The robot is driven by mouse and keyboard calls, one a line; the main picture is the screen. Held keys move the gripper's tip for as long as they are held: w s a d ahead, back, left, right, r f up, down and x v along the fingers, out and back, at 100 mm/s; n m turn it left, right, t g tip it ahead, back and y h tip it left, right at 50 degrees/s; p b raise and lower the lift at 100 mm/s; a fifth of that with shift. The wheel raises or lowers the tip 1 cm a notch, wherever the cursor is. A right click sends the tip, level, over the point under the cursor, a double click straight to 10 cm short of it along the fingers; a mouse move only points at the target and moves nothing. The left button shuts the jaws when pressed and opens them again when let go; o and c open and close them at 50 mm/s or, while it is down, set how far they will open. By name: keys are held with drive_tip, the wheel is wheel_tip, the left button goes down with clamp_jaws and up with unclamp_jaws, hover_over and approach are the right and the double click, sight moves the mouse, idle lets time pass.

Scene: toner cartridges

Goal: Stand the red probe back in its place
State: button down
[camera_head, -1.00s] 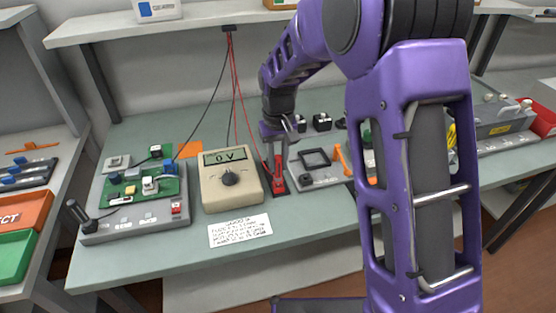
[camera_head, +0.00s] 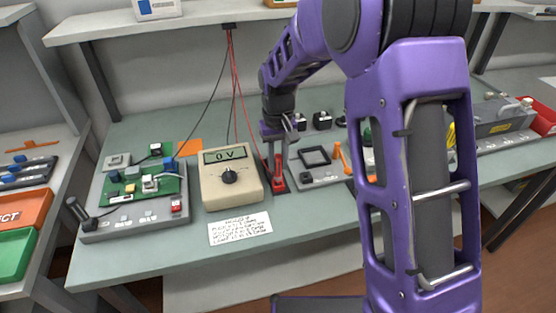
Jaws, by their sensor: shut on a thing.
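The red probe (camera_head: 278,168) stands upright, with its lower end at a red holder (camera_head: 277,183) on a dark base, just right of the multimeter. My gripper (camera_head: 278,152) points down from above and is shut on the probe's upper part. The fingers hide some of the probe, and I cannot tell how deep its lower end sits. The beige multimeter (camera_head: 230,178) reads 0 V. Red leads (camera_head: 240,88) run down from the shelf toward the meter and probe.
A board fixture (camera_head: 137,190) with a dark probe handle (camera_head: 77,209) stands at left. A grey tray with a black square frame (camera_head: 314,158) lies right of the holder. A note card (camera_head: 240,228) lies in front. The shelf (camera_head: 180,22) overhangs the back.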

drive_tip(key=shift+f+b, duration=0.45)
drive_tip(key=shift+f, duration=0.3)
idle(0.3)
drive_tip(key=c, duration=0.6)
unclamp_jaws()
drive_tip(key=shift+r, duration=0.1)
wheel_tip(320, 180, up, 17)
drive_tip(key=shift+r+p, duration=0.2)
drive_tip(key=shift+p, duration=0.8)
